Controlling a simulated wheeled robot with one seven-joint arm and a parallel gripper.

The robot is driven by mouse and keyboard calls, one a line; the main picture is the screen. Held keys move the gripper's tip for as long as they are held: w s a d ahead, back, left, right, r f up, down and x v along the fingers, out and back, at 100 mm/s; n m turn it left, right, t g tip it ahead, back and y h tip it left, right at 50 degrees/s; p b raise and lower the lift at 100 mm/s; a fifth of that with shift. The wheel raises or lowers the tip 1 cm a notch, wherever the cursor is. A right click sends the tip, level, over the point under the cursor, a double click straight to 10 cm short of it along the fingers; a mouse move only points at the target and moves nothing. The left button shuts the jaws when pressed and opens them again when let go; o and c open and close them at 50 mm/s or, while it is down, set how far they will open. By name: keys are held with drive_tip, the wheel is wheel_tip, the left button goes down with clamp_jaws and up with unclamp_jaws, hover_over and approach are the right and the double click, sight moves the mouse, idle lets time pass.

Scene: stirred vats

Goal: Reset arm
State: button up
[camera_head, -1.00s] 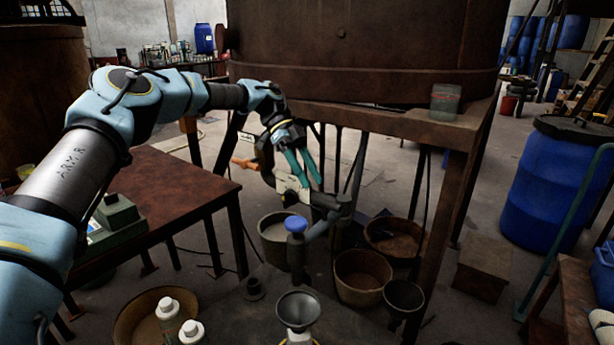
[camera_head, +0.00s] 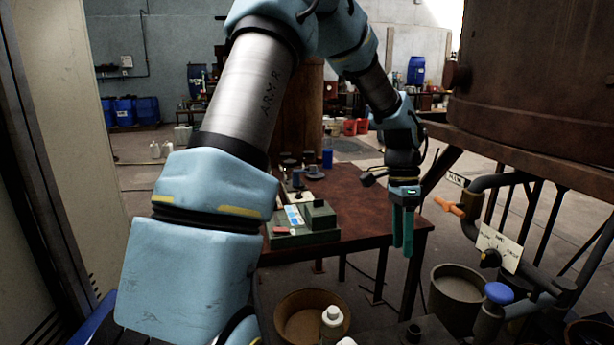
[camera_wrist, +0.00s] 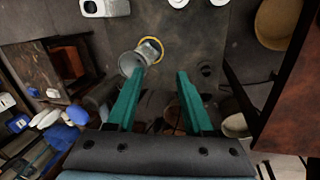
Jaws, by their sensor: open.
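My gripper (camera_head: 403,225) hangs with its green fingers pointing down beside the right edge of the brown table (camera_head: 350,205), left of the vat's pipework. In the wrist view my gripper (camera_wrist: 157,95) shows two green fingers spread apart with nothing between them. My arm is raised and bent, running from the lower left up over the table and down to the gripper.
A green scale-like box (camera_head: 302,225) and small dark items stand on the table. The rusty vat (camera_head: 540,75), an orange valve handle (camera_head: 448,207), a blue knob (camera_head: 499,293) and a bucket (camera_head: 457,290) are at right. A wide bowl (camera_head: 300,312) with white bottles is below.

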drive_tip(key=s+a+n+t, duration=0.2)
drive_tip(key=a+n, duration=0.6)
drive_tip(key=a, duration=0.5)
drive_tip(key=s+a+r+n+t, duration=0.1)
drive_tip(key=s+a+n, duration=0.3)
drive_tip(key=a+n, duration=0.4)
drive_tip(key=a+t, duration=0.1)
drive_tip(key=a, duration=0.5)
drive_tip(key=shift+a+r, duration=0.15)
drive_tip(key=shift+a, duration=0.1)
